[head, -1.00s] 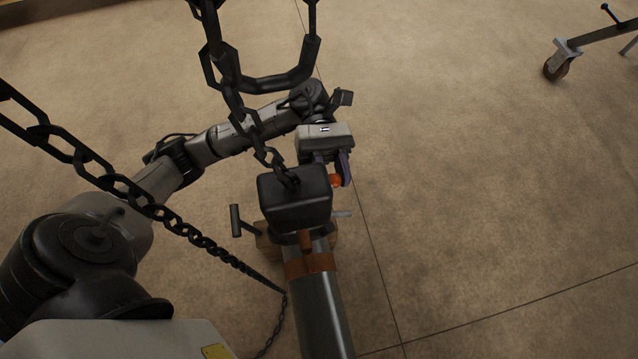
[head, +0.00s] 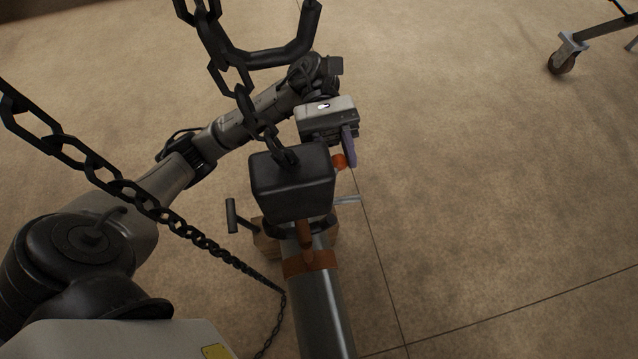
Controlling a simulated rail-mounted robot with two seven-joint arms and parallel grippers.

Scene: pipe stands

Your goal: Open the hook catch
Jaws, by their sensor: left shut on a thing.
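A dark hook block (head: 292,183) hangs on a black chain over the end of a grey pipe (head: 322,312). A brown hook (head: 304,235) shows below it, close to a brown strap (head: 310,263) around the pipe. My left gripper (head: 344,148) is behind and right of the block, its arm reaching around from the left. A purple-grey finger shows beside a small orange knob (head: 340,161). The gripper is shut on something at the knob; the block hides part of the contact. I cannot tell whether the catch is open. My right gripper is not in view.
A second chain (head: 150,207) slants across the left side in front of my arm. A dark curved bar (head: 282,52) hangs at the top. A T-handle (head: 232,214) and wooden block (head: 268,240) are by the pipe. A wheeled stand (head: 566,52) is far right; the floor between is clear.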

